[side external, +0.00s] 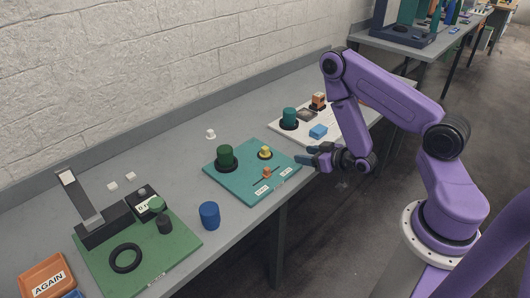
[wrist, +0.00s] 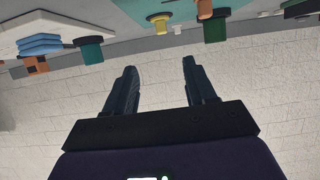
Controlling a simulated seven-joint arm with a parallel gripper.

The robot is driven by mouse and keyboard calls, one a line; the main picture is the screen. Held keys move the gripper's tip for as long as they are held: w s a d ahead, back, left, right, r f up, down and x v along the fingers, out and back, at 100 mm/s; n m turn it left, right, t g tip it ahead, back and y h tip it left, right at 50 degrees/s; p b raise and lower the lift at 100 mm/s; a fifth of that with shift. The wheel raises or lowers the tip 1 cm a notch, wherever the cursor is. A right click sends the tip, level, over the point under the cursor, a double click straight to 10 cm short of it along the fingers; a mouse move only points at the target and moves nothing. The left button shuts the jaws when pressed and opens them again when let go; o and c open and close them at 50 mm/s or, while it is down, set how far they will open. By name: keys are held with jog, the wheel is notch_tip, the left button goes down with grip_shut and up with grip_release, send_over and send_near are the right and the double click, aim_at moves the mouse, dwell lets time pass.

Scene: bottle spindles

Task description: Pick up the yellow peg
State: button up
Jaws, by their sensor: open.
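The yellow peg (side external: 265,150) stands on a dark round base on the teal board (side external: 236,185), right of a dark green cylinder (side external: 225,153). The yellow peg also shows near the top of the wrist view (wrist: 160,21), beyond the fingertips and roughly centred between them. My gripper (side external: 306,154) is open and empty, with its fingers pointing left, beside the right edge of the teal board. In the wrist view my two fingers (wrist: 160,65) are spread apart with nothing between them. Nothing hides the top of the peg.
A small orange piece (side external: 267,172) is on the teal board, in front of the peg. A white board behind holds a teal cylinder (side external: 289,116) and a blue stack (side external: 318,131). A blue cylinder (side external: 209,215) and a green board (side external: 178,249) are at the left. A wall runs behind.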

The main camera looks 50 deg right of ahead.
send_near(267, 149)
jog(key=x, duration=0.3)
jog(key=shift+d+f, duration=0.2)
jog(key=shift+d, duration=0.1)
jog(key=shift+a+r+x, duration=0.1)
jog(key=shift+x, duration=1.35)
jog(key=shift+a+r+x, duration=0.1)
jog(key=shift+x, duration=1.3)
jog(key=shift+w, duration=0.1)
grip_shut()
